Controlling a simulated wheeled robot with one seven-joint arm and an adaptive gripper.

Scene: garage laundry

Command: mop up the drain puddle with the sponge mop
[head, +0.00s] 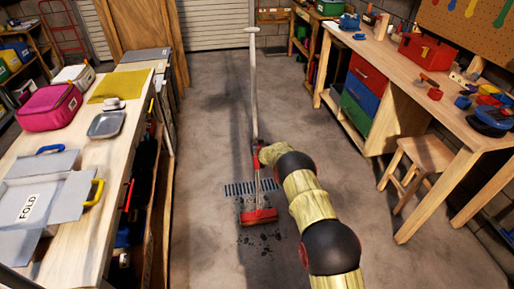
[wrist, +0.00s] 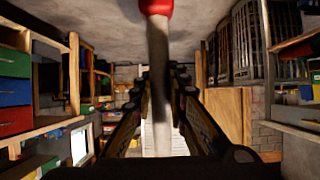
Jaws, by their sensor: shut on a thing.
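The sponge mop (head: 254,95) stands almost upright in the head view, with a long pale handle and a red head (head: 259,216) low on the floor. My gripper (head: 258,152) is around the handle low down, above the red head; the arm partly hides it. In the wrist view my gripper (wrist: 160,95) is shut on the pale handle (wrist: 158,50), which runs between the fingers, with a red part at the top. Dark wet spots of the puddle (head: 265,240) lie around and in front of the mop head. The slotted drain (head: 241,189) is just behind the head.
A bench with a pink case (head: 50,107) and a fold board (head: 35,205) runs along the left. A workbench (head: 400,70) and a wooden stool (head: 418,160) stand at right. The concrete floor between is clear.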

